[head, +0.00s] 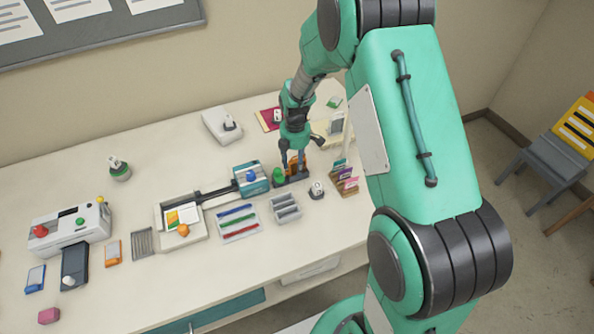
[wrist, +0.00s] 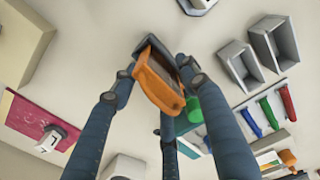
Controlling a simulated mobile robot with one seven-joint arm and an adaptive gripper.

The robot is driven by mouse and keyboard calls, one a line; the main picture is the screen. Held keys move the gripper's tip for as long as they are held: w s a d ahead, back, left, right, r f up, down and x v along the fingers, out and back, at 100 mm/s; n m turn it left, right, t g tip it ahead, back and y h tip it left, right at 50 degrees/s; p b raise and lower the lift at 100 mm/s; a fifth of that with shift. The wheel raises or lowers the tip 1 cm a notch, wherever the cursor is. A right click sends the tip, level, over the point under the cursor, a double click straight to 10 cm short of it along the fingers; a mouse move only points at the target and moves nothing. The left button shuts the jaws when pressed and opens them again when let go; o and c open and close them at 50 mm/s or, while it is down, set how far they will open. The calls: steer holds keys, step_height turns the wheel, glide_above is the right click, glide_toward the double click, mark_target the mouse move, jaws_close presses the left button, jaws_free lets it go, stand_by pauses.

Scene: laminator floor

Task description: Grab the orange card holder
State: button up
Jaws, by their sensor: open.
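An orange holder-like piece (head: 297,163) stands at a dark base on the table, below my gripper (head: 293,168). In the wrist view the orange piece (wrist: 160,82) lies between the fingers of my gripper (wrist: 158,76), with a dark grey part behind it. The fingers are spread on both sides, and a third finger is below it. I cannot tell whether any finger touches it. A green knob (wrist: 207,110) is close beside the right finger; it also shows in the head view (head: 278,175).
A flat orange-framed item (head: 114,250) lies far left. The table's back left is mostly clear.

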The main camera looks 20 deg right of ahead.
stand_by(0.5)
jaws_close()
steer(key=shift+r, duration=0.1)
step_height(320, 180, up, 10)
steer(key=shift+f+p, duration=0.1)
steer(key=shift+p, duration=0.8)
stand_by(0.3)
